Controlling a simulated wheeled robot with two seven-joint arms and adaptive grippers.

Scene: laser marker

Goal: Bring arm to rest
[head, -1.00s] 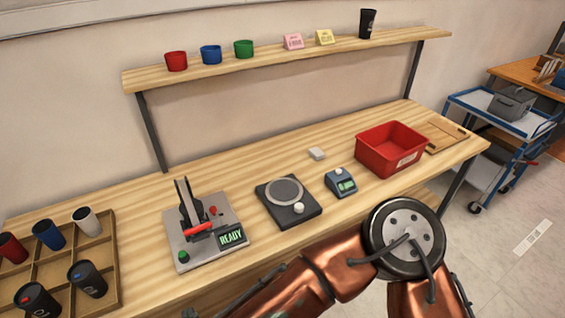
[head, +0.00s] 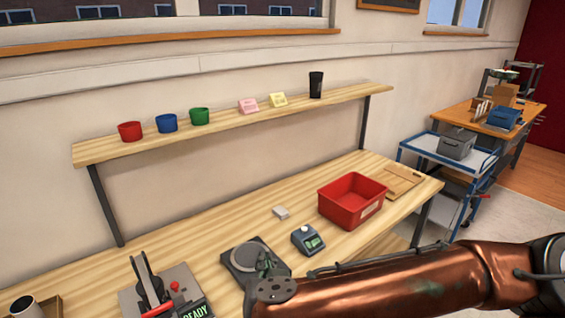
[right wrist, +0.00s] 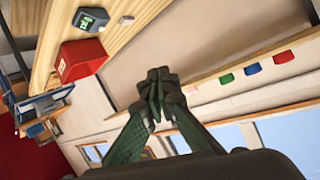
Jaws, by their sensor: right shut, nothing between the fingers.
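My right arm, copper-coloured, reaches in from the right edge of the head view across the bottom, in front of the bench. Its dark green right gripper (head: 265,263) shows small beyond the arm's end, overlapping the black round-plate device (head: 238,254) in the picture. Whether they touch cannot be told. In the right wrist view the gripper's fingers (right wrist: 157,88) meet at the tips, with nothing held between them. My left gripper is not in view.
The wooden bench (head: 190,243) holds a lever press (head: 150,290) with a READY display, a small blue device (head: 308,240) and a red bin (head: 352,200). A shelf (head: 225,122) with cups is above. A blue trolley (head: 445,158) stands right.

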